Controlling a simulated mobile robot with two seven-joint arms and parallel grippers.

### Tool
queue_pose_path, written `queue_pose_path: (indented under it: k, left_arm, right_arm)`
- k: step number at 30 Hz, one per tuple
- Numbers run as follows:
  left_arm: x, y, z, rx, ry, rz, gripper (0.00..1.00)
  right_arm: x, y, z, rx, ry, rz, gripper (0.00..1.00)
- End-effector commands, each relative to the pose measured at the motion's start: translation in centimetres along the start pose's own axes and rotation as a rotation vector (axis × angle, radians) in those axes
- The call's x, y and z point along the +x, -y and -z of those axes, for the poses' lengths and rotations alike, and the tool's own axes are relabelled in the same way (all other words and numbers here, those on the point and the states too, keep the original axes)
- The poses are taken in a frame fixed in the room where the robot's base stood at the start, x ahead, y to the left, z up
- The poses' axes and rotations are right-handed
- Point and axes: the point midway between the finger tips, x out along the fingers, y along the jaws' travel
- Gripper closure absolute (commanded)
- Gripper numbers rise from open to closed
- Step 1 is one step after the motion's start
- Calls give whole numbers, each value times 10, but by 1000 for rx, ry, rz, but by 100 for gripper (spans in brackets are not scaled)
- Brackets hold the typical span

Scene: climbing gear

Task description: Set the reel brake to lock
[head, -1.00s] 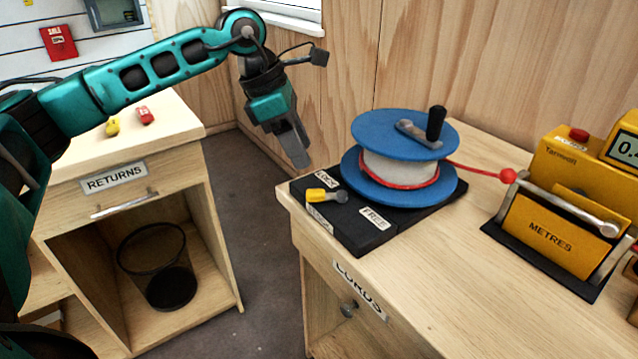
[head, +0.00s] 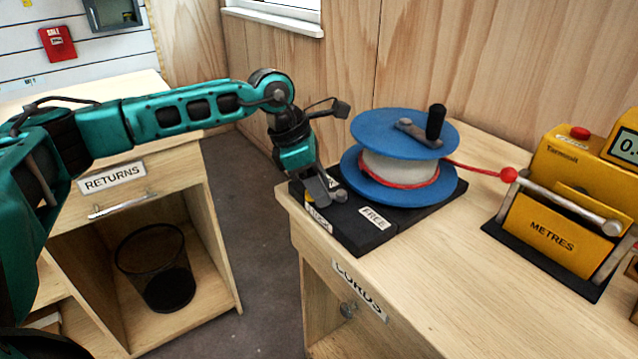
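The cord reel (head: 400,165) has two blue discs around a white drum wound with red cord, and a black crank knob on top. It stands on a black base plate (head: 365,238) at the counter's corner. The brake lever, with a yellow grip (head: 309,198) and a grey pivot (head: 340,195), is at the plate's left side, mostly hidden by my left gripper (head: 322,197). The gripper's fingers are down at the lever; whether they are closed on it I cannot tell. My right gripper is out of view.
A yellow metre counter (head: 552,225) stands to the right, with the red cord ending in a red ball (head: 508,175) beside it. A returns cabinet (head: 160,190) with a wire bin (head: 158,265) is at left. The front counter top is clear.

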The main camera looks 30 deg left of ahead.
Motion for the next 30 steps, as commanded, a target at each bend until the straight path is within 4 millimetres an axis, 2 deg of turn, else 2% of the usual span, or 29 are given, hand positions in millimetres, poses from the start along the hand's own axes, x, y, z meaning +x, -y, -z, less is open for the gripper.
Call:
queue_pose_path:
  k: [1,13,18,30]
  left_arm:
    - [0,0,0,0,0,0,63]
    - [0,0,0,0,0,0,100]
    - [0,-1,0,15,1,7,100]
    - [-1,-9,-2,199,1,81,100]
  right_arm:
    - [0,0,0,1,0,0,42]
    - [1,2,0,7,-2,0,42]
    - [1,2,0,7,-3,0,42]
    - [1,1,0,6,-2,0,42]
